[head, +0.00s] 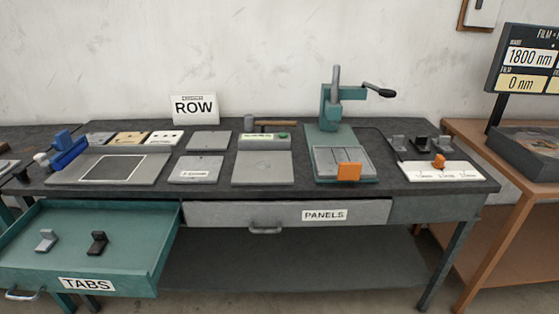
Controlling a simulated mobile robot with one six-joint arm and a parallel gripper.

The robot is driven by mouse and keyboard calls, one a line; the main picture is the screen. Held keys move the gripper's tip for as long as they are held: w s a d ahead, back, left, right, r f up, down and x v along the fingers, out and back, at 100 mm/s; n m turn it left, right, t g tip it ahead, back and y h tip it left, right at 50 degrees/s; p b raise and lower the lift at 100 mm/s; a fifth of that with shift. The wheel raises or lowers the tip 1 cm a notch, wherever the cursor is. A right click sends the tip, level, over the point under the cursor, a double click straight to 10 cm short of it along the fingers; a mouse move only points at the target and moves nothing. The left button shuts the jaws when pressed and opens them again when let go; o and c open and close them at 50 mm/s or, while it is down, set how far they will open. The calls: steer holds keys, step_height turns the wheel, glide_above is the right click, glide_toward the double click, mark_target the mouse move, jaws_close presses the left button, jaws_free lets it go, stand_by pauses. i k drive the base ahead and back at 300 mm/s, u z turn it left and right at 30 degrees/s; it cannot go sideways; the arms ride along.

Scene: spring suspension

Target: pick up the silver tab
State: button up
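A silver tab (46,240), L-shaped with an upright part on a flat foot, stands in the open teal drawer labelled TABS (140,284) at the lower left. A black tab (97,243) of similar shape stands to its right, apart from it. Another silver-grey tab-like piece (398,142) sits on the bench at the back right, beside a black one (421,143) and a further grey one. My gripper is not in view, so its state and distance from the tabs cannot be seen.
The dark bench (215,188) holds flat grey plates, a teal lever press (330,118), an orange block (348,171) and a white labelled strip (440,172).

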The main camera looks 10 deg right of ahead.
mark_target(50, 239)
steer(key=k, duration=0.55)
steer(key=u, duration=0.25)
steer(key=i, duration=0.95)
steer(key=u, duration=0.55)
